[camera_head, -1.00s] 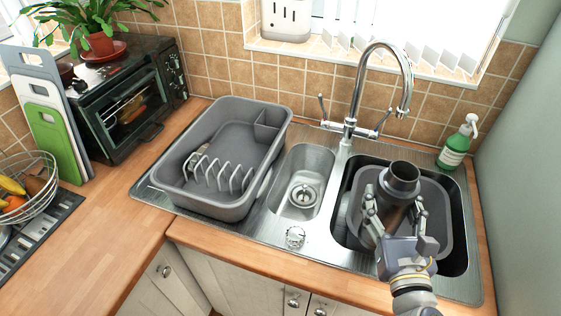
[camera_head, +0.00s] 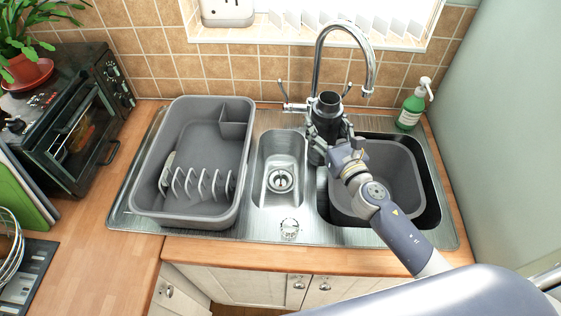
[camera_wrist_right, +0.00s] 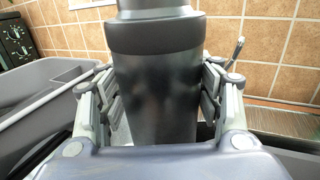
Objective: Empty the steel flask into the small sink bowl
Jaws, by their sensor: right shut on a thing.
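My right gripper (camera_head: 331,138) is shut on the steel flask (camera_head: 328,104). The flask is dark grey with an open neck and stands about upright in the grip. In the head view it is over the divider between the small sink bowl (camera_head: 267,187) and the large basin. In the right wrist view the flask (camera_wrist_right: 155,90) fills the middle, with gripper fingers (camera_wrist_right: 157,105) on both sides. The small bowl has a round drain (camera_head: 280,180) and looks empty. The inside of the flask cannot be seen. My left gripper is not in view.
A grey dish rack tub (camera_head: 165,212) stands left of the small bowl. The tall tap (camera_head: 318,60) rises just behind the flask. The large basin holds a grey tub (camera_head: 385,178). A green soap bottle (camera_head: 410,110) stands at the back right. A toaster oven (camera_head: 60,130) is at far left.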

